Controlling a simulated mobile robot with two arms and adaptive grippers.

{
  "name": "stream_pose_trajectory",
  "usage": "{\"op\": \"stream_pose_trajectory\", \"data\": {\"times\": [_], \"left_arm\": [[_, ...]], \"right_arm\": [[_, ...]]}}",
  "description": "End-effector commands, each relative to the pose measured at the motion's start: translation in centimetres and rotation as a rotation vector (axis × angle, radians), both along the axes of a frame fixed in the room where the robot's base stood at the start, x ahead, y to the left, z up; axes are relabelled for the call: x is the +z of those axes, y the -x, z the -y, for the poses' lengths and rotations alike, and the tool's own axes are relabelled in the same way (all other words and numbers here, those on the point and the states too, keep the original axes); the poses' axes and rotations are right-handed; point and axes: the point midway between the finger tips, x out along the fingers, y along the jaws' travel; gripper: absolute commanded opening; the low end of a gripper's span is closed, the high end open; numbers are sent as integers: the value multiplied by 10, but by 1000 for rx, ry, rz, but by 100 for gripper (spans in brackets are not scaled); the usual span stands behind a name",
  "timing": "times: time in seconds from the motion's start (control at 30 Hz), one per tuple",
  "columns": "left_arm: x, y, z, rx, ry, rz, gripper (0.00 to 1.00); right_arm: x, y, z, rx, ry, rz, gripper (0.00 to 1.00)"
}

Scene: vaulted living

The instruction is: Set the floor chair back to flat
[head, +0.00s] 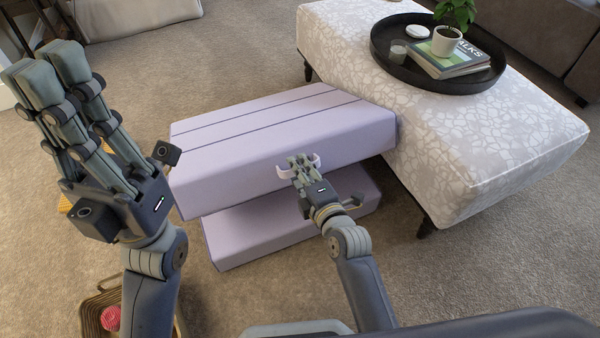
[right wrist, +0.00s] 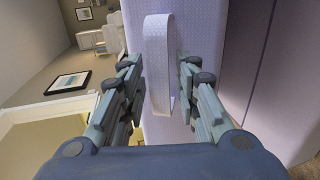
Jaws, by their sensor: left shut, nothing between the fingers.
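The floor chair is lavender and lies folded beside the patterned ottoman. Its upper padded section (head: 285,125) sits tilted above a lower section (head: 290,225), with a dark gap between them. A pale strap loop (head: 284,171) is on the front face of the upper section. My right gripper (head: 300,163) is at this strap. In the right wrist view, its fingers stand apart, one on each side of the strap (right wrist: 160,60); I cannot tell whether they touch it. My left gripper (head: 48,75) is shut and empty, raised left of the chair.
The ottoman (head: 480,160) stands close against the chair's right side. It bears a dark round tray (head: 385,55) with books and a potted plant (head: 447,38). A woven basket (head: 95,305) with a pink ball (head: 110,317) is at lower left. Carpet behind the chair is clear.

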Motion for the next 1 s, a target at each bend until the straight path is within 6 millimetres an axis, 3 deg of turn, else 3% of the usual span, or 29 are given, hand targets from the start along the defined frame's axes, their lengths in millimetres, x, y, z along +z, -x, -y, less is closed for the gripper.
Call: {"op": "stream_pose_trajectory", "data": {"times": [0.3,0.43,1.0], "left_arm": [[1,0,0,0,0,3,0],[1,0,0,0,0,3,0],[6,2,-1,-1,5,-4,0]], "right_arm": [[0,-2,-1,0,0,0,27],[0,-2,-1,0,0,0,0],[7,-5,-2,0,4,-9,0]]}}
